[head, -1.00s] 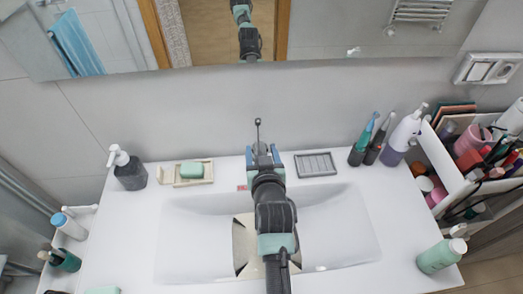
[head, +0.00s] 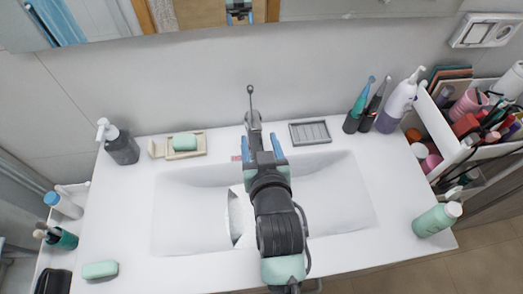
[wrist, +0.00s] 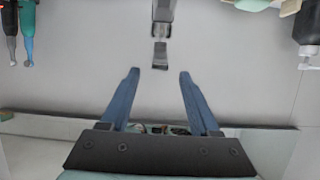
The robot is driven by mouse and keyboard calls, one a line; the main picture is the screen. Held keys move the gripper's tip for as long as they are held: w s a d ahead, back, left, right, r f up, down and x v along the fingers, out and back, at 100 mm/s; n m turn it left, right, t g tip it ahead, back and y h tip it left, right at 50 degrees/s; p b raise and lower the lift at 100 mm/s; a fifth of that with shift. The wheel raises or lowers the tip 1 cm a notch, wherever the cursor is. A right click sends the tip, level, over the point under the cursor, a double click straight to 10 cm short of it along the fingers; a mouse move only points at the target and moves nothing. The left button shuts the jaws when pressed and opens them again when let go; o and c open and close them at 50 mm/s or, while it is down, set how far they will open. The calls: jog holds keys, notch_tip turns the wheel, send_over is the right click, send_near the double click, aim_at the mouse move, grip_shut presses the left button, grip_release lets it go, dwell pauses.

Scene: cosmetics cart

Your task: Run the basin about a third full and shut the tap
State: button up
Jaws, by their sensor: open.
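The grey tap (head: 253,119) stands at the back edge of the white basin (head: 335,205), with a thin lever ending in a small knob (head: 250,88). My gripper (head: 260,140) is open and empty, its blue fingers to either side of the tap's line in the head view. In the wrist view the tap (wrist: 162,20) lies beyond and between my fingertips (wrist: 160,73), apart from them. My arm covers the middle of the basin. A pale patch (head: 240,215) shows beside the arm; I cannot tell whether it is water. The water level is unclear.
A green soap on a dish (head: 184,143), a dark pump bottle (head: 121,145) and a grey soap tray (head: 310,133) stand along the back. Toothbrushes (head: 361,105), a white bottle (head: 397,103) and a full organiser (head: 445,130) are at right. A green bottle (head: 437,219) stands at front right.

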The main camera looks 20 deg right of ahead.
jog(key=v, duration=0.3)
dwell(0.6)
jog(key=w+a+r+n+t, duration=0.1)
jog(key=w+a+r+t, duration=0.1)
jog(key=r, duration=0.7)
jog(key=w+a+r+t+y, duration=0.1)
jog(key=w+a+r+t, duration=0.15)
jog(key=r, duration=0.75)
jog(key=w+a+r+n+t, duration=0.1)
jog(key=a+r+t, duration=0.15)
jog(key=r, duration=0.65)
jog(key=s+a+r+t+y, duration=0.1)
jog(key=s+a+r+t, duration=0.1)
jog(key=r, duration=0.5)
jog(key=s+a+r+t+y, duration=0.1)
jog(key=s+r, duration=0.3)
jog(key=r, duration=0.4)
jog(key=s+a+r+n+t, duration=0.1)
jog(key=s+a+r+t, duration=0.2)
jog(key=r, duration=0.5)
jog(key=shift+s+a+t+y, duration=0.4)
jog(key=shift+t, duration=0.2)
dwell(1.4)
